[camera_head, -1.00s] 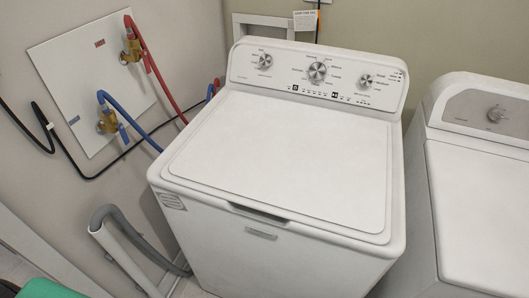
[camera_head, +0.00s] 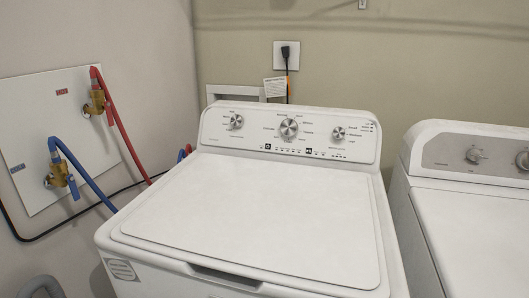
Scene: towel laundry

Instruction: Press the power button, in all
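A white top-loading washing machine (camera_head: 250,213) fills the middle of the head view, with its lid closed. Its control panel (camera_head: 213,137) at the back carries a large middle knob (camera_head: 289,128), a left knob (camera_head: 236,121) and a right knob (camera_head: 338,133). A row of small dark marks and buttons (camera_head: 290,148) runs below the knobs. Which of them is the power button is too small to tell. Neither of my grippers is in view.
A second white machine (camera_head: 475,205) with a grey panel stands at the right, with a narrow gap between. Blue (camera_head: 85,177) and red (camera_head: 122,130) hoses run from valves at the left wall. A plugged outlet (camera_head: 286,54) is on the back wall.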

